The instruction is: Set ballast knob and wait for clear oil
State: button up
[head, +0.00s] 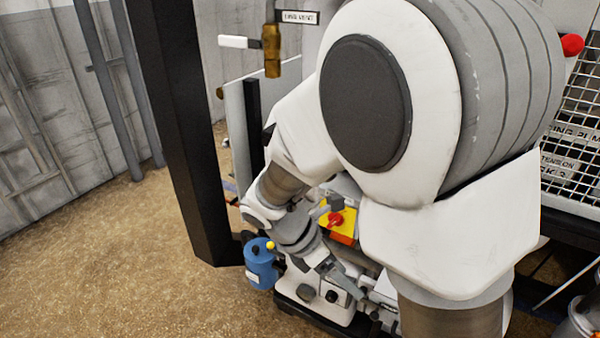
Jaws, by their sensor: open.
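A white pump body (318,312) stands low at the bottom centre, below my arm. It has a dark round knob (305,292) on its front and a second dark round fitting (332,296) to the right. I cannot tell which is the ballast knob, or read its setting. My gripper (345,287) points down at the pump, close to the second fitting. It is open with nothing visible in it; whether a finger touches the pump is unclear. No oil level or oil colour can be made out. My arm covers much of the pump's surroundings.
A red rotary switch on a yellow plate (346,229) sits just above the pump. A black post (190,130) and brass valve (271,48) stand behind. A mesh guard (575,135) is right. Floor at left is clear.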

jog(key=w+a+f+n+t+h+b, duration=0.2)
jog(key=f+n+h+b, duration=0.1)
jog(key=f+n, duration=0.55)
jog(key=w+a+f+n+t+h+b, duration=0.2)
jog(key=a+f+n+h, duration=0.1)
jog(key=f+n, duration=0.55)
jog(key=n+t+y+b, duration=0.2)
jog(key=n+t+b, duration=0.6)
jog(key=n, duration=1.1)
send_near(329, 299)
jog(key=w+d, duration=0.2)
jog(key=w+d+f+t, duration=0.1)
jog(key=w+d, duration=0.1)
jog(key=w+d+t, duration=0.1)
jog(key=w+d, duration=0.1)
jog(key=shift+d+f+b, duration=0.2)
jog(key=shift+f+b, duration=0.05)
jog(key=shift+b, duration=0.15)
grip_shut()
